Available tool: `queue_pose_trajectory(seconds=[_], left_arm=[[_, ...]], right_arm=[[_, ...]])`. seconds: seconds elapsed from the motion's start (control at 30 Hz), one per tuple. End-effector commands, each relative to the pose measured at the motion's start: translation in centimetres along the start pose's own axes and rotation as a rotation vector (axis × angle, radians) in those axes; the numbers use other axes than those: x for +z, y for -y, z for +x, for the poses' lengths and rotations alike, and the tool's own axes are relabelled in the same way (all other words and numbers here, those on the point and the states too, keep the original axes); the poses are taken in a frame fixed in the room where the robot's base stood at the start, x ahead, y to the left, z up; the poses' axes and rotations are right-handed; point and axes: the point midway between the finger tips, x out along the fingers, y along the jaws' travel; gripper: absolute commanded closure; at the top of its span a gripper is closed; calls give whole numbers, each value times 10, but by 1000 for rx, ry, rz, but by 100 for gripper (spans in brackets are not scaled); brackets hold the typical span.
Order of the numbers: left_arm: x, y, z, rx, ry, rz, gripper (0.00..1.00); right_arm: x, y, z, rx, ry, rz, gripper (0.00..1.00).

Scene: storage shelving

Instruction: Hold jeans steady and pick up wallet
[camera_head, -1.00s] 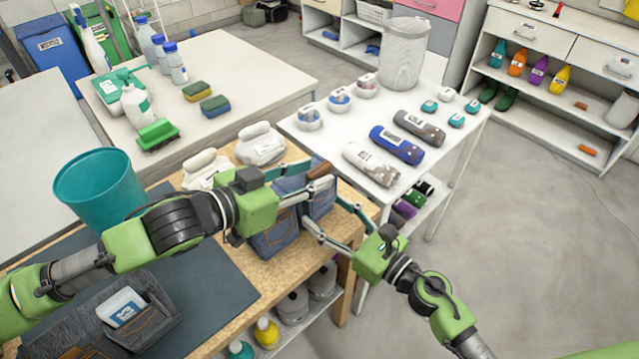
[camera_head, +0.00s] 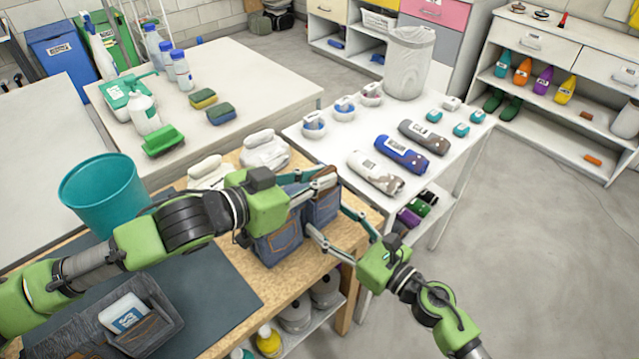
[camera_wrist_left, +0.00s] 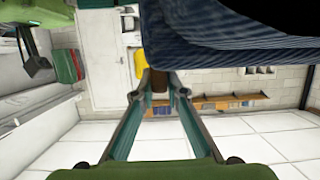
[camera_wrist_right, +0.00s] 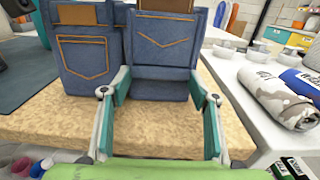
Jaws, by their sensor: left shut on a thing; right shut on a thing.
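Two folded blue jeans stand side by side on the wooden bench; the left pair (camera_head: 281,244) and the right pair (camera_head: 322,208) also show in the right wrist view (camera_wrist_right: 88,68) (camera_wrist_right: 165,50). My right gripper (camera_wrist_right: 160,92) is shut on the right pair, one finger at each side. A brown wallet (camera_wrist_left: 159,82) is between the fingertips of my left gripper (camera_wrist_left: 160,88), which is shut on it at the top of the right jeans. The left fingers partly hide the wallet in the head view.
A teal bin (camera_head: 103,193) and a dark tray (camera_head: 158,318) are on the bench's left. White shoes (camera_head: 264,152) stand behind the jeans. Open floor lies further right.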

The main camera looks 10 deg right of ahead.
Motion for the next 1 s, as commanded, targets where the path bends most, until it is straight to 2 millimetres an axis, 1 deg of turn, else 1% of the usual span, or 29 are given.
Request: queue_pose_trajectory(seconds=[0.03, 0.2, 0.3, 0.4, 0.53, 0.77, 0.8, 0.87, 1.0], left_arm=[[-15, 0, -4, 0, -11, 8, 100], [-50, 0, -15, -1, -13, 9, 100], [-66, 0, -20, 0, -12, 8, 100], [-78, 0, -24, 0, -11, 7, 100], [-84, 0, -26, 0, -7, 5, 100], [-85, 0, -26, 0, -6, 4, 100], [-85, 0, -26, 0, -6, 4, 100], [-85, 0, -26, 0, -6, 4, 100], [-85, 0, -26, 0, -6, 3, 100]], right_arm=[[0, 0, 0, 0, -1, 1, 80], [-1, 0, 0, 1, -1, 1, 80], [-1, 0, 0, 1, -2, 1, 80], [-1, 0, 0, 1, -2, 1, 80], [-1, -1, 0, 2, -2, 1, 80], [-1, -1, 0, 2, -2, 1, 80], [-1, -1, 0, 2, -2, 2, 40], [-1, -1, 0, 2, -2, 2, 25], [-1, -1, 0, 2, -1, 1, 25]])
